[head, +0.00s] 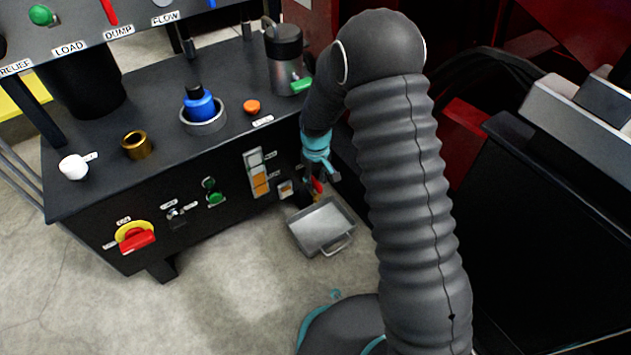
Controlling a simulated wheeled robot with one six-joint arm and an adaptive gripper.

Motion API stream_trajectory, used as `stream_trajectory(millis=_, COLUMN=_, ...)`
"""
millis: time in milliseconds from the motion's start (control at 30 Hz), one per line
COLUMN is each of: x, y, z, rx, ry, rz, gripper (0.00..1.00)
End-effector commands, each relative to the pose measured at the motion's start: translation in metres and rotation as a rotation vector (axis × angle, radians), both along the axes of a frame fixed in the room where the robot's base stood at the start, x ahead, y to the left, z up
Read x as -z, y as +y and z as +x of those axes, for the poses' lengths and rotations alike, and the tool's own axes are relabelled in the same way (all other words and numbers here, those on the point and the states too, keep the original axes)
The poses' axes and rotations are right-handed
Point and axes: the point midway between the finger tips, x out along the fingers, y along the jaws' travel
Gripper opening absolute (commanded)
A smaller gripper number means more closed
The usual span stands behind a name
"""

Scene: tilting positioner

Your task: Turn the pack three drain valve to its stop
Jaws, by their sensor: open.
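My gripper (322,176) hangs below the teal wrist band at the right end of the black power unit's front face. Its dark fingers are small in the picture and point down; they are open. A small red handle (318,186), likely the drain valve's, shows right at the fingers, low on the cabinet. I cannot tell whether it lies between the fingers or beside them. The valve body is mostly hidden by the gripper and dark shadow, and no pack number is readable there.
A grey metal tray (322,228) with a wire handle lies on the floor just below the gripper. The black cabinet (230,145) carries a red and yellow switch (135,236), a blue fitting (199,103) and a grey canister (285,60).

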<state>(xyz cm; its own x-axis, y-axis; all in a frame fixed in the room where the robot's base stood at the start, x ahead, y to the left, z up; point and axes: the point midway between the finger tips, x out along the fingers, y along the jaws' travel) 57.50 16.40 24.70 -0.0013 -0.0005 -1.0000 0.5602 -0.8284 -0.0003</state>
Motion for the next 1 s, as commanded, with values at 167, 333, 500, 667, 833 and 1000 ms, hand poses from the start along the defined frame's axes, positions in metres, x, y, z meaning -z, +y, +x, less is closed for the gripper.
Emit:
stream_trajectory(millis=167, x=0.0053, y=0.0, z=0.0004, rx=0.0, ry=-0.002, rz=0.001, gripper=0.41)
stream_trajectory(millis=333, x=0.0052, y=0.0, z=0.0004, rx=0.0, ry=-0.002, rz=0.001, gripper=0.41)
stream_trajectory(millis=500, x=0.0051, y=-0.0001, z=0.0003, rx=0.0, ry=-0.001, rz=0.001, gripper=0.03)
stream_trajectory(millis=667, x=0.0051, y=0.0, z=0.0002, rx=0.0, ry=-0.001, rz=0.001, gripper=0.0)
stream_trajectory(millis=833, x=0.0051, y=0.0002, z=0.0001, rx=0.012, ry=-0.001, rz=0.001, gripper=0.0)
stream_trajectory(millis=1000, x=0.005, y=0.0003, z=0.0, rx=0.062, ry=-0.001, rz=0.0, gripper=0.0)
